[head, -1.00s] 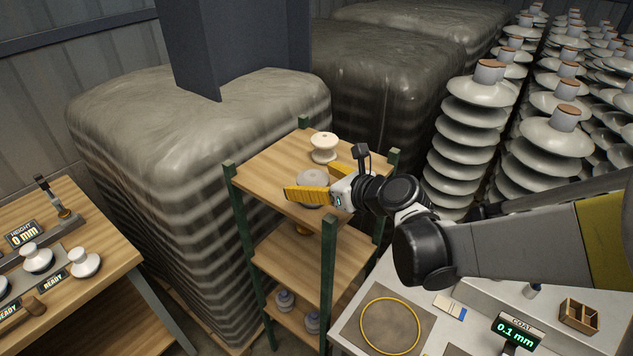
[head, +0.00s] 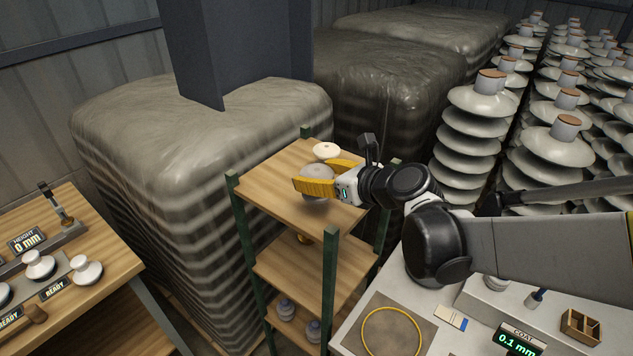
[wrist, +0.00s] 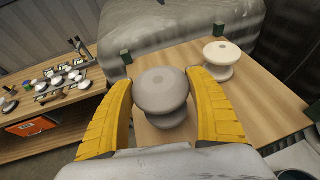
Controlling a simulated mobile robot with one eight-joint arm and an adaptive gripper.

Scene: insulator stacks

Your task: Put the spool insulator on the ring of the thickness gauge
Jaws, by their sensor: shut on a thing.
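A grey spool insulator (wrist: 161,96) is between the two yellow fingers of my gripper (wrist: 160,78), which is shut on it. It is upright. In the head view the grey spool (head: 317,173) shows partly behind the near finger, over the top board of the shelf, and seems a little raised from it. A cream spool insulator (head: 326,150) stands behind it on the same board, partly hidden; it shows whole in the wrist view (wrist: 219,59). The thickness gauge has a yellow ring (head: 391,309) lying on a grey mat and a COAT display (head: 520,338) reading 0.1 mm.
The shelf (head: 270,187) has green corner posts that rise above its top board. The white table (head: 470,325) with the ring is at lower right, holding a wooden box (head: 580,325). A wooden bench (head: 95,235) stands left. Tall insulator stacks (head: 470,130) stand behind my arm.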

